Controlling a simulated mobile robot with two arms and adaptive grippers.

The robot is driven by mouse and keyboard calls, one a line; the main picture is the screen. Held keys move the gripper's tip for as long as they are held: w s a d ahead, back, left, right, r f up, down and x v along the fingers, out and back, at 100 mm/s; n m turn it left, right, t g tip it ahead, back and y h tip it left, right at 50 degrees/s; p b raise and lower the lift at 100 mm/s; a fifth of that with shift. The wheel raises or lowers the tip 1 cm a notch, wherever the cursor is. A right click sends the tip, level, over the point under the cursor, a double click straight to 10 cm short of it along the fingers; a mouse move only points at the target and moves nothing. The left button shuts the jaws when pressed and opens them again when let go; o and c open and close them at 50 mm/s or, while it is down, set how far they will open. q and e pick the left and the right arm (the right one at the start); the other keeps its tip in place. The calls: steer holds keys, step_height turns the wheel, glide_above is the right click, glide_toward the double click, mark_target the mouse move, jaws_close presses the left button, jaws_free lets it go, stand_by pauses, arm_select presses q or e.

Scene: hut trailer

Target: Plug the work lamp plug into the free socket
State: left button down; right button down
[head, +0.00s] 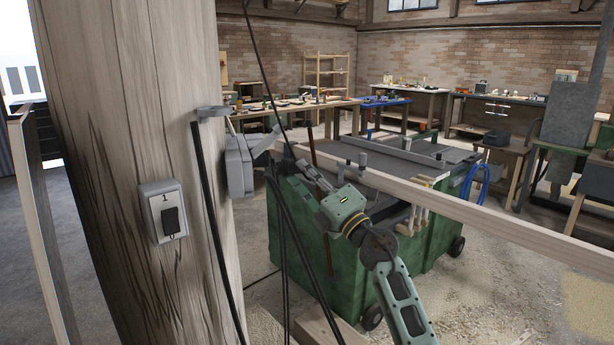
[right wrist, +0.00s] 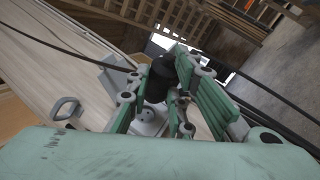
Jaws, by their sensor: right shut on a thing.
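The right gripper (head: 287,163) is beside the wooden post, close to a grey socket box (head: 237,168) with its lid raised. In the right wrist view the gripper's green fingers (right wrist: 156,103) are shut on a black plug (right wrist: 157,82). A pale socket face with round holes (right wrist: 149,114) shows just beyond the fingertips. The plug is close to it; I cannot tell whether they touch. Another socket marked 1 (head: 152,196) on the post's front holds a black plug (head: 171,220). The left gripper is not in view.
A grey hook (head: 212,112) on the post carries a black cable (head: 209,200); the hook also shows in the right wrist view (right wrist: 66,108). More dark cables hang near the gripper. A green workbench (head: 385,265) with a long timber (head: 480,210) stands behind my right arm.

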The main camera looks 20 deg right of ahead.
mark_target(283, 172)
steer(key=shift+a+r+p, duration=0.15)
steer(key=shift+a+p, duration=0.45)
steer(key=shift+a, duration=0.65)
steer(key=shift+w+a+p, duration=0.1)
steer(key=shift+a+p, duration=0.2)
steer(key=shift+a, duration=0.85)
steer(key=shift+a+n+p, duration=0.3)
steer(key=shift+a+p, duration=0.15)
steer(key=shift+a, duration=1)
stand_by(0.5)
steer(key=c, duration=1.5)
jaws_free()
steer(key=shift+a, duration=0.2)
steer(key=shift+d, duration=0.1)
